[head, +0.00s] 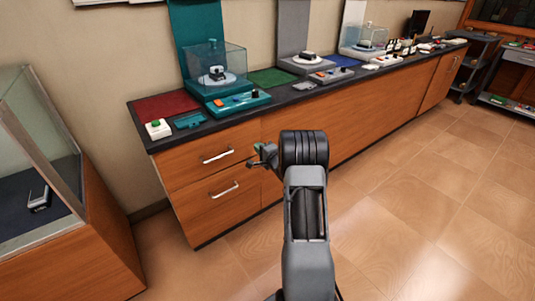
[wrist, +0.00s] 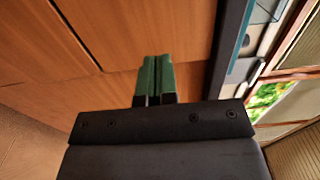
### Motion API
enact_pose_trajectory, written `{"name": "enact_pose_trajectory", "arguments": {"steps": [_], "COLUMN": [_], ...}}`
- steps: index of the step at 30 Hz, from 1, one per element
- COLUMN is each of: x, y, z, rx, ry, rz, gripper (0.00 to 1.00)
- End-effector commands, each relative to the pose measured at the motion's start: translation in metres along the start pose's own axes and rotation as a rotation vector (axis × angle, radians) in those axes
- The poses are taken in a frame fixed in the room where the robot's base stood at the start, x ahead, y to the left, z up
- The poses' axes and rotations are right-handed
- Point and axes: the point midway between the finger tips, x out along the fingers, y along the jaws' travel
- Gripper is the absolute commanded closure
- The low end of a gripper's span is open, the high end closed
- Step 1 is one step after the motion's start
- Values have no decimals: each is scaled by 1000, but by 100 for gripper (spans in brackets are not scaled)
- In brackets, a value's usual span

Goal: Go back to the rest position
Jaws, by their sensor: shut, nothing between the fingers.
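My gripper (wrist: 153,80) shows in the wrist view with its two green fingers together and nothing between them. In the head view, my gripper (head: 258,154) is partly hidden beside the dark wrist joint, in front of the wooden counter. It is apart from the things on the countertop.
The long wooden counter (head: 228,190) has two drawers at its near end. On it are a red mat (head: 165,105), a white box with a green button (head: 158,129) and a teal display stand (head: 238,101). A glass case (head: 35,160) stands at left. Floor at right (head: 430,200) is clear.

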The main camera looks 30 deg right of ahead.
Motion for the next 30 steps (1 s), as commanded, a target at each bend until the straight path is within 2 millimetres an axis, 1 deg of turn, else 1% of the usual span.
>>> {"name": "enact_pose_trajectory", "arguments": {"steps": [1, 3, 9, 12, 18, 20, 22, 23, 24, 26, 27, 28, 29, 30], "x": [-10, -22, -48, -55, -60, -60, -60, -60, -61, -67, -76, -84, -93, -104], "y": [-2, -2, 0, 0, 1, 1, 5, 9, 18, 39, 58, 71, 78, 82], "z": [2, 4, 4, 4, 4, 4, 2, 1, -4, -12, -17, -21, -24, -27], "rx": [1, 0, -1, 0, -2, -19, -73, -111, -174, -282, -354, -409, -469, -546], "ry": [-2, -6, -8, -7, -7, -7, -1, 7, 26, 63, 82, 92, 98, 94], "rz": [1, 1, 1, 1, 0, 0, 21, 46, 97, 218, 325, 410, 495, 609], "gripper": [100, 100, 100, 100, 100, 100, 100, 100, 100, 100, 100, 100, 100, 100]}}
